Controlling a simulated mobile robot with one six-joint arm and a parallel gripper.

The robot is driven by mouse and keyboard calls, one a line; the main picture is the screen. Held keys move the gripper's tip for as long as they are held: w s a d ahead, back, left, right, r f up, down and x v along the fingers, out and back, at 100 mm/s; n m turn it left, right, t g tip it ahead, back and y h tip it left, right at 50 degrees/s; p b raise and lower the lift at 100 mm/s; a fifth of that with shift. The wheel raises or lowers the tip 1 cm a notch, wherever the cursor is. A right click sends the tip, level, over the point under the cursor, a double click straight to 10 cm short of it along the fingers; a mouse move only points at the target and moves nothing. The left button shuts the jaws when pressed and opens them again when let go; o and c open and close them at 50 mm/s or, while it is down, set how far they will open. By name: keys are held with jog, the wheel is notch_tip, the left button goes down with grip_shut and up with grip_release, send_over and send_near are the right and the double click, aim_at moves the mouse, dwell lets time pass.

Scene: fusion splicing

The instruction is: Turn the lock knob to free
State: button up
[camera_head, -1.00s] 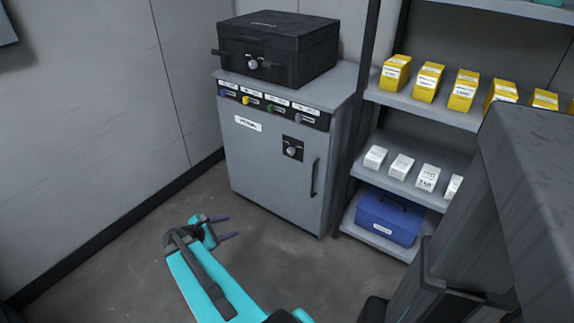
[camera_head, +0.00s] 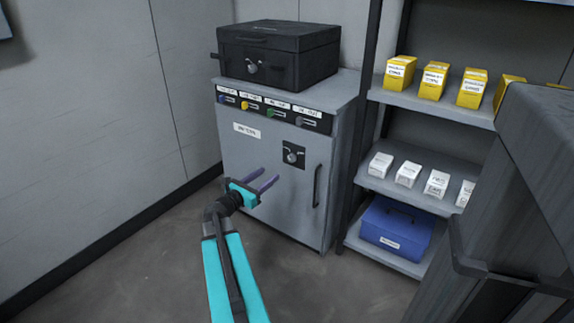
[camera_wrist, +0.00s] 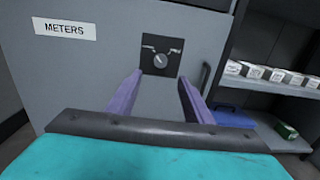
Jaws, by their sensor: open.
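A lock knob (camera_head: 292,156) sits on a dark square plate on the front of the grey cabinet (camera_head: 255,160). In the wrist view the knob (camera_wrist: 162,60) is a round silver piece with a small label on either side of the plate, too small to read. My gripper (camera_head: 269,177) is open and empty, its two purple fingers apart and pointing at the cabinet front, left of and below the knob in the head view. In the wrist view the knob shows between and beyond the fingertips. The fingers appear clear of it.
A black case (camera_head: 280,55) with its own knob stands on the cabinet. The cabinet door has a vertical handle (camera_head: 317,185) right of the plate. Shelves with yellow boxes (camera_head: 433,80), white boxes (camera_head: 408,173) and a blue case (camera_head: 395,230) stand at right.

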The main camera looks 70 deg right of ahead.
aim_at(290, 158)
jog(key=b+x, duration=0.3)
jog(key=x, duration=1)
jog(key=shift+s+d+b, duration=0.1)
jog(key=shift+d+b, duration=0.2)
jog(key=shift+d, duration=0.1)
